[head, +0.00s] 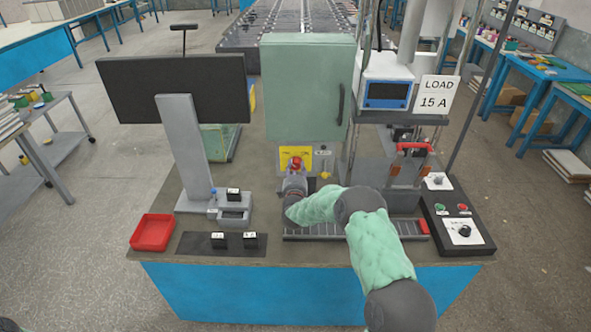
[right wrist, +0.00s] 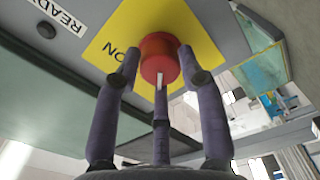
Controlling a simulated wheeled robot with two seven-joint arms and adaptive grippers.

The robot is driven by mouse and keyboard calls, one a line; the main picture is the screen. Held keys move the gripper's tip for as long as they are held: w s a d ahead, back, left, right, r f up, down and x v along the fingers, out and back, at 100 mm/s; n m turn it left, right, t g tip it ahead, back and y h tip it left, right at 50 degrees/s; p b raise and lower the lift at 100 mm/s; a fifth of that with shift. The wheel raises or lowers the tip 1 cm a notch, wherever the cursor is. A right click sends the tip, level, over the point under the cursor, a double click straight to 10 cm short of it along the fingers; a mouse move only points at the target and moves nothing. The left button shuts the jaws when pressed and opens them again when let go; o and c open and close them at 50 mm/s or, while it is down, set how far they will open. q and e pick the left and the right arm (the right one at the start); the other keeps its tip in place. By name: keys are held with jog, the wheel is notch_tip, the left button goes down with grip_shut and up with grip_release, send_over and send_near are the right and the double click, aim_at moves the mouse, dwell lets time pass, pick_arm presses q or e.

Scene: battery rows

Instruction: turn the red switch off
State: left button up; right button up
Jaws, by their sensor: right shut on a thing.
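The red switch (head: 296,162) is a round red knob on a yellow plate (head: 284,154) at the foot of the grey-green cabinet (head: 308,88). My right gripper (head: 295,172) is in front of it, with its fingers around the knob. In the right wrist view the red knob (right wrist: 158,58) sits between the purple-grey fingers (right wrist: 160,78), shut on its rim. A white mark shows on the knob's edge. The word ON is upside down on the yellow plate (right wrist: 190,25), left of the knob. My left gripper is not in view.
A monitor (head: 175,88) stands left of the cabinet, with a red tray (head: 152,232) and small black blocks in front. At right are a press with a LOAD 15 A sign (head: 436,95) and a black control box (head: 456,228). My right arm crosses the bench's front edge.

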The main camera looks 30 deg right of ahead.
jog(key=shift+f, duration=0.15)
jog(key=o, duration=1.1)
jog(key=shift+o, duration=0.2)
jog(key=shift+s, duration=0.1)
jog(key=v, duration=1.2)
